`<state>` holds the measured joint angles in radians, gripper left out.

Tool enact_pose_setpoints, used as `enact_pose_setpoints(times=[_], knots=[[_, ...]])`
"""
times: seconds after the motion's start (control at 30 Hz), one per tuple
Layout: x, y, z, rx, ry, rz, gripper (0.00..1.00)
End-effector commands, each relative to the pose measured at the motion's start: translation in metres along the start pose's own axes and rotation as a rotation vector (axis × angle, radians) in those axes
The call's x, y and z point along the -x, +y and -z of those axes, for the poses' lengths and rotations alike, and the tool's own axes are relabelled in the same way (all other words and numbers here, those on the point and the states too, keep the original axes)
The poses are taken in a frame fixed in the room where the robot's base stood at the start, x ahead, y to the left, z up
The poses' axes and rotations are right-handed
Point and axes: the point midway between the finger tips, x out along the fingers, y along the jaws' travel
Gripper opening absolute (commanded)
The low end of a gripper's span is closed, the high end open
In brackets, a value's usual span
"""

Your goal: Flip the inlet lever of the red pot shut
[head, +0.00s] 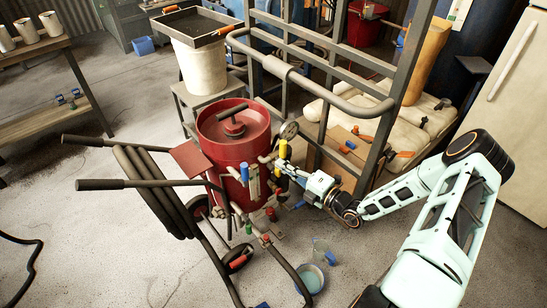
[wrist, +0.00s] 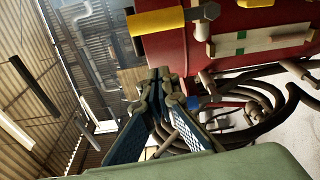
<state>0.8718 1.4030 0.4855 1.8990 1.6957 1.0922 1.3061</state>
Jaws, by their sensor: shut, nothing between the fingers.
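The red pot (head: 225,150) stands on a wheeled frame, with pipework and levers on its near right side. A yellow lever handle (head: 283,149) stands upright there, and a blue lever handle (head: 244,173) stands to its left. I cannot tell by marking which is the inlet lever. My gripper (head: 282,172) is at the pipework, just below the yellow handle. In the wrist view my gripper (wrist: 160,73) is shut and empty. The yellow handle (wrist: 156,22) lies just beyond its tips, seemingly apart from them. The red pot (wrist: 222,48) fills the upper right there.
Dark hoses (wrist: 265,105) run close to the right of my fingers. A round gauge (head: 289,130) sits by the yellow handle. A metal rack (head: 335,80) stands behind the pot. A blue-green bucket (head: 310,278) and a clear jug (head: 322,251) stand on the floor below my arm.

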Motion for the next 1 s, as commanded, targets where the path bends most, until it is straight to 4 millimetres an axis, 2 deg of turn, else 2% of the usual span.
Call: enact_pose_setpoints(times=[0.03, 0.13, 0.33, 1.0], knots=[[0.012, 0.000, 0.000, -0.001, -0.002, 0.002, 0.00], [0.029, 0.000, 0.000, -0.001, -0.001, 0.001, 0.00], [0.048, 0.000, 0.001, -0.002, 0.001, -0.001, 0.00], [0.049, 0.000, 0.005, 0.024, 0.027, 0.003, 0.00]])
